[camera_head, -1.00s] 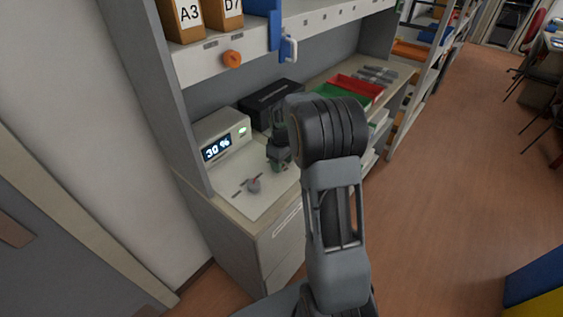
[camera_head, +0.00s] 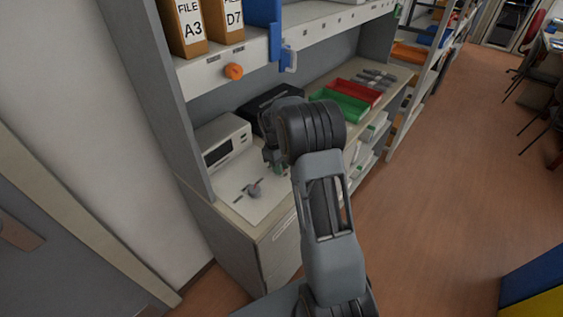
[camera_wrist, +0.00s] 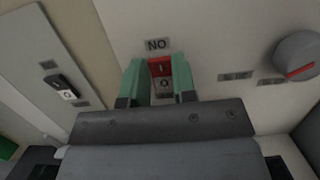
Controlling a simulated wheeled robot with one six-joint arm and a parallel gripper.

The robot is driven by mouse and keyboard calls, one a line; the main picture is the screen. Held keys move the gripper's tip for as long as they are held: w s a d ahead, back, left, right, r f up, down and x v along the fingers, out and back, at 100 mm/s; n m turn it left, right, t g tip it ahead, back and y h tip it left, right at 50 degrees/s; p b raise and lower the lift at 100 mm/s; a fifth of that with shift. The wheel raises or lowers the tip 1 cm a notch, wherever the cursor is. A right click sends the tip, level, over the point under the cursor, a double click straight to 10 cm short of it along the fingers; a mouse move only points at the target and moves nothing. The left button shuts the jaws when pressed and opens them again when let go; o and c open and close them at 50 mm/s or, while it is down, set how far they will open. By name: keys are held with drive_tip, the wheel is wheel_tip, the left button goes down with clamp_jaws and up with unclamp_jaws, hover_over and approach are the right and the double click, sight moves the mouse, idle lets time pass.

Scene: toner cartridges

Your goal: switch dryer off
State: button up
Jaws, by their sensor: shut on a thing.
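The red rocker switch (camera_wrist: 160,67) sits on a pale panel in the wrist view, with an "ON" label (camera_wrist: 157,45) upside down beyond it and an "O" mark on its near side. My gripper (camera_wrist: 157,75) has its green fingers closed on the switch, one on each side. In the head view my gripper (camera_head: 272,157) is down at the panel, partly hidden by my arm, and the switch is hidden. A pale box (camera_head: 222,138), perhaps the dryer, stands at the left on the worktop; its display (camera_head: 218,153) is dark.
A grey knob with a red mark (camera_wrist: 298,57) is at the right in the wrist view. A black switch (camera_wrist: 60,85) is at the left. A black box (camera_head: 268,104), a green tray (camera_head: 340,104) and a red tray (camera_head: 355,91) stand behind on the worktop.

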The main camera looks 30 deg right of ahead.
drive_tip(key=shift+g, duration=0.3)
drive_tip(key=o, duration=0.9)
drive_tip(key=shift+b+v, duration=0.35)
drive_tip(key=shift+v, duration=3.5)
drive_tip(key=shift+a, duration=0.1)
